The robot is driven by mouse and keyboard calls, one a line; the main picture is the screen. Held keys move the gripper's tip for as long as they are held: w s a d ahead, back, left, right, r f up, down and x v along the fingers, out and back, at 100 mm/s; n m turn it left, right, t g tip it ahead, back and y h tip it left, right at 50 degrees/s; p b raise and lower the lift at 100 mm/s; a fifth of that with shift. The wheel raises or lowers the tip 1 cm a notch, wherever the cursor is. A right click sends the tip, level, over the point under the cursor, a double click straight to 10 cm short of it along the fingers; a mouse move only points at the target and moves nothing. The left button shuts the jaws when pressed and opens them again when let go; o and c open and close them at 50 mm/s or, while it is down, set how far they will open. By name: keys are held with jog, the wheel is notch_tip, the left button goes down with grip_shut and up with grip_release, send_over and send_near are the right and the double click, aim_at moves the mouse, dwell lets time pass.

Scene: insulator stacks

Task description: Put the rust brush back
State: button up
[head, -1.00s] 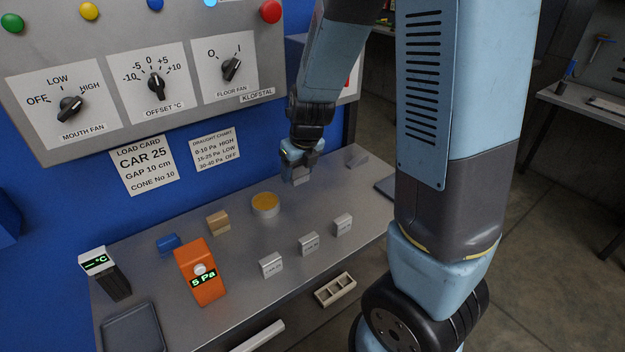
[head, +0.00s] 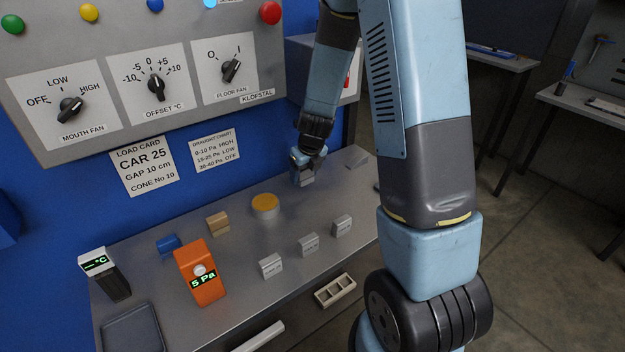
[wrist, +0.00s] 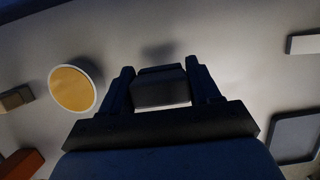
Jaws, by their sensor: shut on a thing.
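My gripper (head: 304,170) is over the back right of the grey bench. It is shut on a grey block (head: 307,181), which shows between the two fingers in the wrist view (wrist: 160,88). A shadow lies on the bench just behind the block, and I cannot tell whether the block touches the bench. No label on it can be read, so I cannot tell whether it is the rust brush. Three similar grey labelled blocks stand in a row: left (head: 271,265), middle (head: 308,245) and right (head: 342,226). Their labels are too small to read.
A round yellow-topped dish (head: 265,206) stands left of my gripper. A tan block (head: 218,224), a blue block (head: 169,245) and an orange gauge (head: 200,273) are farther left. A grey flat tray (wrist: 297,138) lies to the right. The bench around the gripper is clear.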

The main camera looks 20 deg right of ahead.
aim_at(305, 180)
jog(key=shift+w+d+f, duration=0.15)
jog(key=shift+w+f, duration=0.1)
jog(key=shift+f, duration=1.6)
jog(key=o, duration=0.9)
jog(key=shift+o, duration=0.2)
